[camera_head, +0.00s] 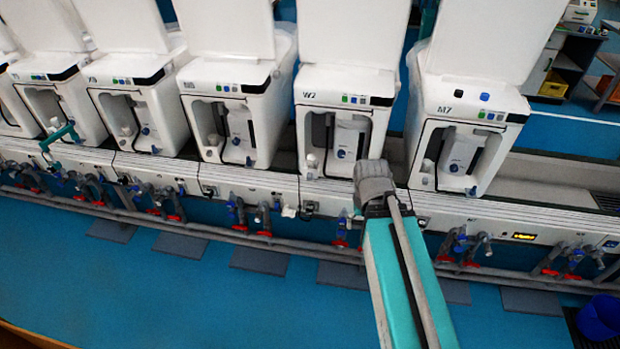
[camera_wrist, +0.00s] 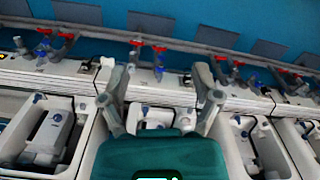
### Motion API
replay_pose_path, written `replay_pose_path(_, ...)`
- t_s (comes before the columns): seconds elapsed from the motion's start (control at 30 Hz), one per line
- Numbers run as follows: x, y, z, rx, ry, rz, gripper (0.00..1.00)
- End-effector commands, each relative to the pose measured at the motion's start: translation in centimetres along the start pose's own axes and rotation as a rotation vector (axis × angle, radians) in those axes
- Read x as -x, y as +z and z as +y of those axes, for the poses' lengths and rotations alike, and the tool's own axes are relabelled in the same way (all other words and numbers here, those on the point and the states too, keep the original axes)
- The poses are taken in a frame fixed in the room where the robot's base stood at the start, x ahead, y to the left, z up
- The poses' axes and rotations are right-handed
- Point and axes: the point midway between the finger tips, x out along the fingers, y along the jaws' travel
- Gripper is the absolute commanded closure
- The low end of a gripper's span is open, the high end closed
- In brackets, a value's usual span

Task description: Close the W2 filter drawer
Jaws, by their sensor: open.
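The W2 machine (camera_head: 345,95) is a white unit on the bench, its label on the upper front. In its dark front recess sits a white filter drawer (camera_head: 349,138) with a blue knob; how far it is pulled out I cannot tell. In the head view my gripper (camera_head: 374,178) is in front of the lower right of W2, its fingers not clearly seen. In the wrist view my gripper (camera_wrist: 161,85) is open and empty, with its two grey fingers spread. Between them, beyond the teal gripper body, shows a white part with a blue knob (camera_wrist: 146,114), partly hidden by that body.
A blue bucket (camera_head: 600,316) stands on the floor at the right. The blue floor (camera_head: 170,290) in front is mostly clear.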

Motion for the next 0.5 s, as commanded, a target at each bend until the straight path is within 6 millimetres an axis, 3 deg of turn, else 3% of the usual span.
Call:
replay_pose_path(0.07, -0.3, -0.1, 0.0, 0.007, 0.005, 0.004, 0.44)
replay_pose_path(0.37, -3.5, -2.3, 0.7, 0.114, 0.095, 0.057, 0.99)
replay_pose_path(0.5, -5.8, -4.1, 1.2, 0.213, 0.178, 0.099, 1.00)
